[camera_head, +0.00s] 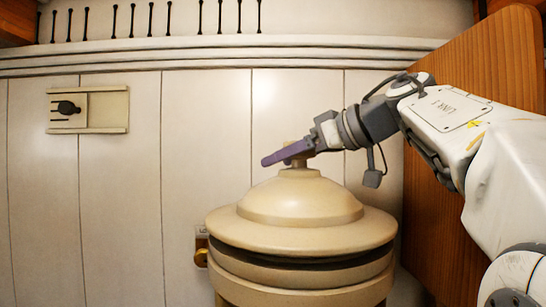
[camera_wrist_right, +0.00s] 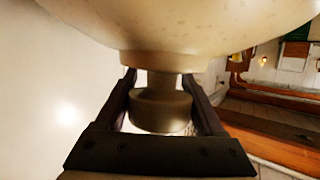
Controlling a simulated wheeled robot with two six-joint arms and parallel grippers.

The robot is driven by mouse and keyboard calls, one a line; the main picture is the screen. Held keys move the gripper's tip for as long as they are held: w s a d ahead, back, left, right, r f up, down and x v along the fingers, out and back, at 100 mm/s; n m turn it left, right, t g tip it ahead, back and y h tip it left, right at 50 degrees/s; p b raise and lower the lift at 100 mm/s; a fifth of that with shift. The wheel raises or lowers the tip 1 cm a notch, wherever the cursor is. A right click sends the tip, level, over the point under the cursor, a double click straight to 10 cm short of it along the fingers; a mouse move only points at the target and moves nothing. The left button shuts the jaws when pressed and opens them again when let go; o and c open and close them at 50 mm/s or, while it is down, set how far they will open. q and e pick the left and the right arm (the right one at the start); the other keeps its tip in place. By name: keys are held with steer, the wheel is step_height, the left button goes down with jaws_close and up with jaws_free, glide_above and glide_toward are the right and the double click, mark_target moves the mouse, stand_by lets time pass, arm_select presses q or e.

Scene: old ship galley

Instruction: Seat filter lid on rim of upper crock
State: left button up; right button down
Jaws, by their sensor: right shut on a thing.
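The cream filter lid (camera_head: 300,205) has a stepped dome, a wide brim and a knob on top. My right gripper (camera_head: 272,159) comes in from the right and is shut on the knob. In the right wrist view, the fingers (camera_wrist_right: 160,80) lie on both sides of the knob (camera_wrist_right: 158,108), with the lid's speckled surface (camera_wrist_right: 180,25) filling the top. The cream upper crock (camera_head: 300,292) stands directly under the lid. A dark band shows between brim and crock; I cannot tell whether they touch. The crock's rim is mostly hidden by the lid. My left gripper is out of view.
A brown wooden panel (camera_head: 440,230) stands close on the right. A pale planked wall (camera_head: 120,210) is behind, with a latch plate (camera_head: 110,118) at upper left. The left side looks free.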

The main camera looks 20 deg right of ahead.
steer(key=shift+f+b, duration=0.65)
steer(key=shift+f, duration=0.25)
stand_by(1.1)
jaws_free()
steer(key=shift+s, duration=0.1)
